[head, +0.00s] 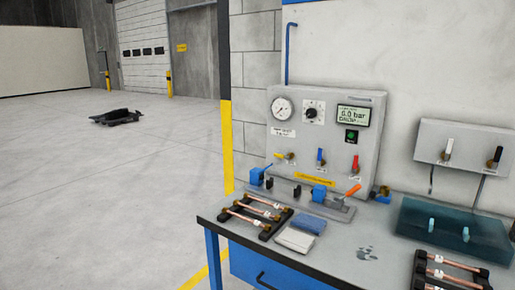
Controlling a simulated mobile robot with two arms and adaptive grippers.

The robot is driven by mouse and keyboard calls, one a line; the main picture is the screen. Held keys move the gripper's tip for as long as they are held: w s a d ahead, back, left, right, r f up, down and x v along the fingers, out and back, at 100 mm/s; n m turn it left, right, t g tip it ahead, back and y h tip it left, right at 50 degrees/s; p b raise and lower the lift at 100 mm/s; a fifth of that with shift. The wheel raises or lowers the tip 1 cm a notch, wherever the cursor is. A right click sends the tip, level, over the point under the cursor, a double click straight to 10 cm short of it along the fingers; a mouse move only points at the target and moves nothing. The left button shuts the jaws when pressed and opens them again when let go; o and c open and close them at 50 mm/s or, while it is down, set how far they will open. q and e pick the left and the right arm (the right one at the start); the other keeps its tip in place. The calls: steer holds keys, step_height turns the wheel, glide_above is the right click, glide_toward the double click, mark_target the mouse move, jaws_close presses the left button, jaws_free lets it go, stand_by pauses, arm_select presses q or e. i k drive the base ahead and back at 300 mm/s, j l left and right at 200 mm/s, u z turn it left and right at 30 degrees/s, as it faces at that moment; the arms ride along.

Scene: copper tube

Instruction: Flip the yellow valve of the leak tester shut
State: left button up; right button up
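The leak tester (325,135) is a grey panel standing at the back of the workbench, with a round gauge, a knob and a display that seems to read 0.0 bar. The yellow valve (286,156) is at the lower left of the panel, and its small lever lies roughly sideways. A blue valve (321,157) and a red valve (355,163) sit to its right, with their levers roughly upright. Neither of my grippers is in view, and nothing covers the yellow valve.
On the workbench (345,268) in front of the panel is a fixture with blue blocks and an orange-handled clamp (352,191). A rack of copper tubes (256,214), blue and white cloths (309,224), and a teal transparent box (455,225) also lie there. Open floor lies left.

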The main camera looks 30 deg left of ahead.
mark_target(276, 154)
steer(key=i+j+u, duration=0.35)
steer(key=i+j, duration=0.95)
steer(key=j, duration=0.15)
steer(key=k+j+u, duration=0.3)
steer(key=k+u, duration=0.15)
steer(key=k, duration=0.1)
